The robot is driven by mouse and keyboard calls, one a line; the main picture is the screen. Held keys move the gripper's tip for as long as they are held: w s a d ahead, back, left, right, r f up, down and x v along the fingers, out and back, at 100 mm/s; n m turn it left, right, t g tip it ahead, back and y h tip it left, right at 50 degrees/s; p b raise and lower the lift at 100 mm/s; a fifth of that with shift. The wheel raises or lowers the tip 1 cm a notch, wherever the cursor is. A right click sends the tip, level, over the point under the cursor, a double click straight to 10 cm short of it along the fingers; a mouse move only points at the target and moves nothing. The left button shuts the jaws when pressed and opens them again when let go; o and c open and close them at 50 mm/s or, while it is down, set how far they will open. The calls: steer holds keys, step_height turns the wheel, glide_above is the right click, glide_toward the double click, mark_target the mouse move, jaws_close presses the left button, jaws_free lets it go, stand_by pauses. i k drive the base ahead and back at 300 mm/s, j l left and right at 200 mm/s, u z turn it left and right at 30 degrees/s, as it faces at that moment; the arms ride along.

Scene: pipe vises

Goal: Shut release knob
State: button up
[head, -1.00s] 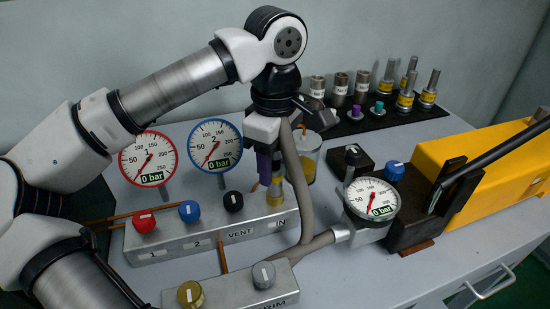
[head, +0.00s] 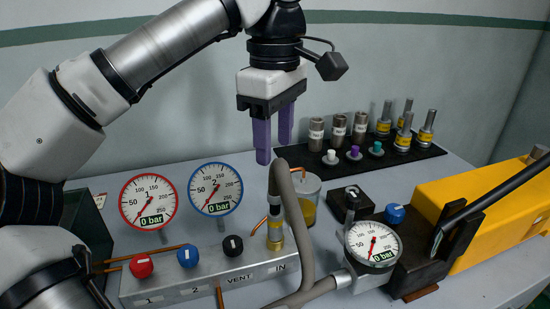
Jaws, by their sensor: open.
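No label here marks which knob is the release knob. A blue knob (head: 395,214) sits on the dark block at the front of the yellow hand pump (head: 488,205). I cannot tell from the pictures whether either is shut. My gripper (head: 274,150) points down with its two purple fingers apart and nothing between them. It hangs above the grey hose and the IN fitting, left of and higher than both knobs.
A grey hose (head: 291,190) arches from the IN fitting (head: 275,232) to the pump gauge (head: 373,243). The manifold (head: 205,278) carries red, blue and black knobs. Two gauges (head: 148,202) stand behind it. A glass jar (head: 307,195) and a black tray of fittings (head: 398,150) stand behind.

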mark_target(394, 213)
steer(key=k, duration=1)
